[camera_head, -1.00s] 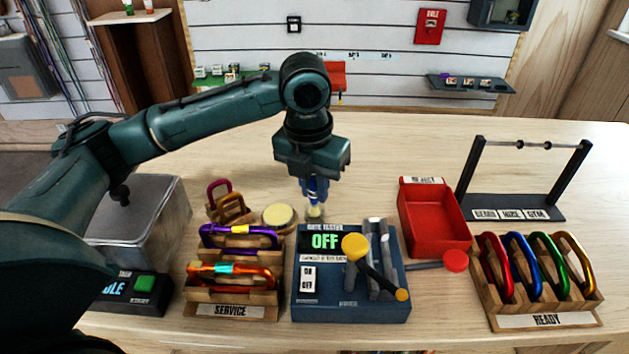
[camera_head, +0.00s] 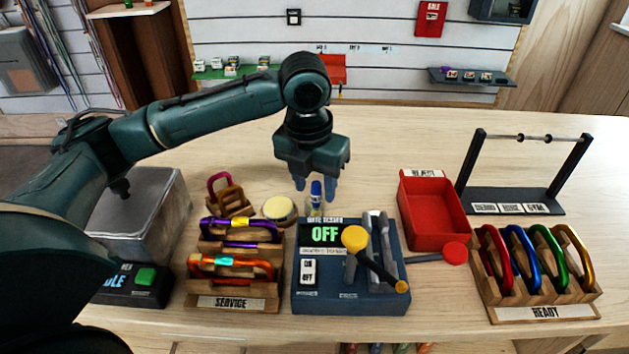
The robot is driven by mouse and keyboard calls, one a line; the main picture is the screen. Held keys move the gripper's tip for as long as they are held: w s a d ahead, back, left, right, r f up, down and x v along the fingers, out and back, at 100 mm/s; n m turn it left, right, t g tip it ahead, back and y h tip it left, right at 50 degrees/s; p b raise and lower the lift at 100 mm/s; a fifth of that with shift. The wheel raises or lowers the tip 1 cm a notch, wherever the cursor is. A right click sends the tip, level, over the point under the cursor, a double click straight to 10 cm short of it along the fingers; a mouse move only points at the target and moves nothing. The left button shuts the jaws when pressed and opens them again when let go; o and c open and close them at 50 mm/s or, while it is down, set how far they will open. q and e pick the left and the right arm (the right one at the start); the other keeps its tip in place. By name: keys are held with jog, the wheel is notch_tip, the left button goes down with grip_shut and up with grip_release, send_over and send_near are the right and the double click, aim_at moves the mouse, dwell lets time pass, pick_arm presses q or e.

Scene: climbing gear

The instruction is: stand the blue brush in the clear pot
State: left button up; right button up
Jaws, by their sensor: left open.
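The blue brush (camera_head: 316,188) stands upright behind the gate tester, its lower end in the small clear pot (camera_head: 313,209). The pot's lower part is hidden by the tester. My left gripper (camera_head: 315,187) points down from above, with its two blue-grey fingers apart on either side of the brush handle. It is open, and gaps show between the fingers and the handle. My right gripper is not in view.
The gate tester (camera_head: 350,296), its display reading OFF, is just in front of the pot. A round pale-topped tin (camera_head: 279,209) stands left of the pot. A red tray (camera_head: 434,214) is to the right. The table behind is clear.

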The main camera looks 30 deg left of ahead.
pick_arm(q)
notch_tip(320, 180, up, 13)
jog(key=s+p, duration=0.1)
jog(key=shift+s, duration=0.25)
jog(key=shift+s+a, duration=0.1)
dwell(0.8)
